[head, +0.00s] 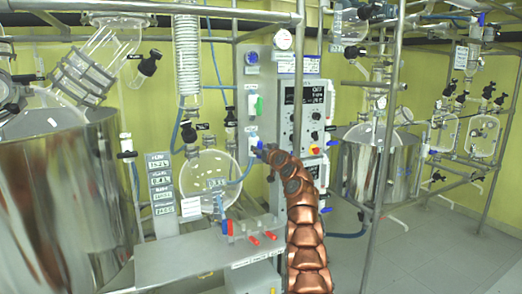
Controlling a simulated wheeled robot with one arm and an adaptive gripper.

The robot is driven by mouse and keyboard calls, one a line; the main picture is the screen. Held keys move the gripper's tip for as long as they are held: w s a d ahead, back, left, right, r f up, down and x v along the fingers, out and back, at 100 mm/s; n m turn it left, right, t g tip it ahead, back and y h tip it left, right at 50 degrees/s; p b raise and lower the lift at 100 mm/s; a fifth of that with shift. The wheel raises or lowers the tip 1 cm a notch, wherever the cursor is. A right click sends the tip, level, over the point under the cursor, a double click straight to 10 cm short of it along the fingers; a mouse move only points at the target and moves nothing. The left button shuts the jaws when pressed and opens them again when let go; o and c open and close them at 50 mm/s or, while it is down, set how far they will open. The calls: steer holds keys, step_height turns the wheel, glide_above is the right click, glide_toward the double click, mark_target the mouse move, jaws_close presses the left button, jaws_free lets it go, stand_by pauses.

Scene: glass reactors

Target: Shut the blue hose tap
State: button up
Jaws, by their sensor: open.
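My copper-coloured arm rises from the lower right of the middle, and my gripper (263,152) is at its tip, against the grey control panel. My gripper is small in the picture and is open. A small blue part, seemingly the blue hose tap (256,147), shows right at my gripper, below a white label on the panel. A thin blue hose (248,170) curves down and left from there. My gripper partly hides the tap, so I cannot tell its handle's angle or whether the jaws touch it.
A grey bench (190,262) with red-handled taps stands in front. A round glass flask (208,172) is left of the panel, and a large steel vessel (60,200) is at far left. A metal upright (376,180) stands right of my arm. Floor (440,250) is clear at the right.

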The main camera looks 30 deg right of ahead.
steer(key=shift+c, duration=0.2)
jaws_close()
stand_by(0.3)
steer(key=m, duration=1.7)
steer(key=shift+d+f+p, duration=0.3)
steer(key=shift+f, duration=0.05)
stand_by(0.4)
